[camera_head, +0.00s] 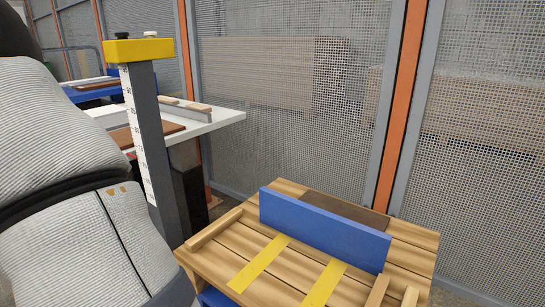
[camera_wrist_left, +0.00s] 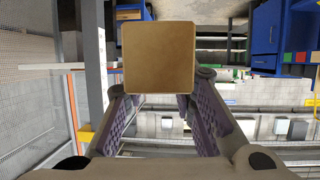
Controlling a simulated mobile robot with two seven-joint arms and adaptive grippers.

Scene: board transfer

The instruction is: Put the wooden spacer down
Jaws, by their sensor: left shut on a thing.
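The wooden spacer (camera_wrist_left: 158,57) shows in the left wrist view as a brown, square-ended block with rounded corners. My left gripper (camera_wrist_left: 158,100) is shut on it, with a purple-padded finger toward each side. The spacer hides the fingertips and its own length behind the square face. In the head view my left arm fills the left side, and neither the left gripper nor the spacer shows. My right gripper is in no view.
A slatted wooden table (camera_head: 222,260) bears an upright blue board (camera_head: 325,230), two yellow strips (camera_head: 258,264) and a dark brown panel (camera_head: 345,212). A scaled grey post (camera_head: 152,140) stands left of it. A white bench (camera_head: 225,117) and mesh fence (camera_head: 290,120) lie behind.

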